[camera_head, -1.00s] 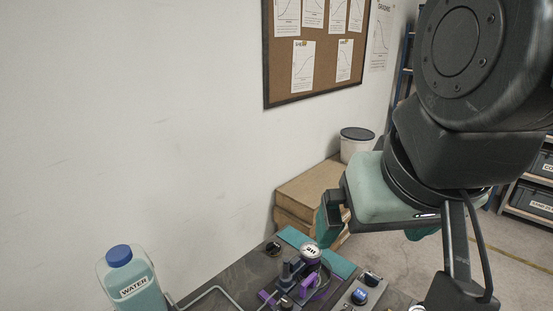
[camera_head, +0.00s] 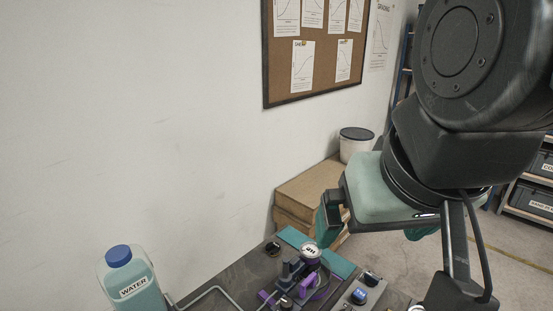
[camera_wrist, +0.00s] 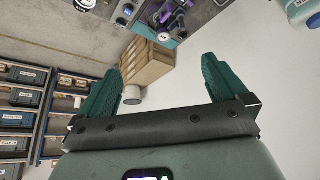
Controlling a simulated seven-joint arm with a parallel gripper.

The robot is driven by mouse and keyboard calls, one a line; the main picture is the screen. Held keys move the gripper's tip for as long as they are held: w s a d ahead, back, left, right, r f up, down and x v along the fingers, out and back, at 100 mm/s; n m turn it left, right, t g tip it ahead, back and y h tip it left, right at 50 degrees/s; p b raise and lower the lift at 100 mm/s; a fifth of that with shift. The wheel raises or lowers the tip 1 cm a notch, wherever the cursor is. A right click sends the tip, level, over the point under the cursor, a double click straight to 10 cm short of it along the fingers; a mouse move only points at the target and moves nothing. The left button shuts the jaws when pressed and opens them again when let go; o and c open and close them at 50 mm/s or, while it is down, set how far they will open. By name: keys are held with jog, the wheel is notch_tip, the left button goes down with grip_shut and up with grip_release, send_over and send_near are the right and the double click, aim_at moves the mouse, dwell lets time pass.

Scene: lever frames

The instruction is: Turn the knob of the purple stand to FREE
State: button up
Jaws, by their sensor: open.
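The purple stand (camera_head: 307,283) is at the bottom of the head view on a dark bench top. It carries dark clamp parts and a round white-faced piece with dark lettering. I cannot make out its knob or the word FREE. The stand also shows small at the top of the wrist view (camera_wrist: 178,20). My gripper (camera_head: 368,226) is above the bench, up and to the right of the stand in the head view, and touches nothing. In the wrist view its two green fingers (camera_wrist: 160,85) are wide apart with nothing between them.
A water bottle (camera_head: 134,282) with a blue cap stands at the bottom left. A grey unit (camera_head: 357,297) with dark and blue knobs sits right of the stand. Cardboard boxes (camera_head: 300,194) and a white tub (camera_head: 355,146) are behind. A bent metal rod (camera_head: 207,291) lies between bottle and stand.

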jog(key=shift+c, duration=1.1)
jog(key=shift+w+a+f, duration=0.1)
jog(key=shift+w+f, duration=0.1)
jog(key=shift+w, duration=0.15)
jog(key=shift+c, duration=1.3)
jog(key=shift+m+g, duration=0.6)
jog(key=w, duration=0.1)
jog(key=w+f, duration=0.2)
jog(key=shift+w+a, duration=0.25)
jog(key=shift+a, duration=0.15)
jog(key=c, duration=0.3)
jog(key=m+g, duration=0.4)
jog(key=m, duration=0.2)
send_over(286, 303)
notch_tip(286, 303, down, 21)
jog(key=shift+c, duration=0.2)
notch_tip(286, 303, down, 11)
jog(key=shift+f, duration=0.1)
grip_shut()
